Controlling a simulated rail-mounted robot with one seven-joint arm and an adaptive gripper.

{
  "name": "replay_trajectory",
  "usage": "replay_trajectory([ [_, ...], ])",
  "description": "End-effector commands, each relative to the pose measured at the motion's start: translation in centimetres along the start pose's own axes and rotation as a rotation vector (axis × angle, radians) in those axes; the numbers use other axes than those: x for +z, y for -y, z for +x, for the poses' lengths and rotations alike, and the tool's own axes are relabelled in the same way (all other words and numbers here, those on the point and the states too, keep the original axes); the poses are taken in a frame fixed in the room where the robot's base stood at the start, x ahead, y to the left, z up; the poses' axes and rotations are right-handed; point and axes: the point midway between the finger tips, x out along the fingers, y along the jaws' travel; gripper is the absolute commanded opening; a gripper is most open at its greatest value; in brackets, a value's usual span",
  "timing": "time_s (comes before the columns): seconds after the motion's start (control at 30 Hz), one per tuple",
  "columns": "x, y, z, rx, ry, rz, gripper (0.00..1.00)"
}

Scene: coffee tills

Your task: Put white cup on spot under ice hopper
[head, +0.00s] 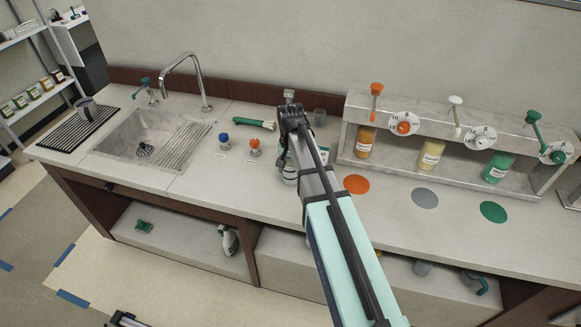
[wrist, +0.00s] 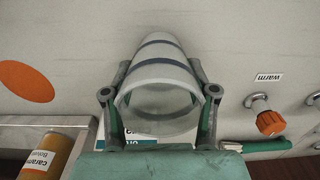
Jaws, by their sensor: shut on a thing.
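My gripper (wrist: 160,88) is shut on a whitish cup (wrist: 161,75) with dark bands, one finger on each side of it. The cup's open rim faces the wrist camera. In the head view the cup (head: 289,175) shows only in part beside my arm, over the counter between the orange knob and the orange disc. My arm hides most of the gripper there. Whether the cup touches the counter I cannot tell. I cannot pick out an ice hopper or a spot under it in either view.
An orange knob (head: 255,147) and a blue knob (head: 224,139) stand left of the cup. An orange disc (head: 356,184), a grey disc (head: 425,198) and a green disc (head: 493,212) lie right, before a syrup rack (head: 460,185). A sink (head: 150,140) is at left.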

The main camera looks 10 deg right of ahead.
Motion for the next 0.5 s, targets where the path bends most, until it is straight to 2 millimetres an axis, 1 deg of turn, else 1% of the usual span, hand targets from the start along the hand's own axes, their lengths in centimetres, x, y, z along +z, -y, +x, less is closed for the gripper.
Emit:
replay_trajectory([
  [0.3,0.00,0.00,0.34,0.000,0.000,0.000,0.35],
  [0.33,0.00,0.00,0.35,0.000,0.000,0.000,0.61],
  [0.4,0.00,0.00,0.28,0.000,0.000,0.000,0.83],
  [0.5,0.00,0.00,0.27,0.000,0.000,0.000,0.83],
])
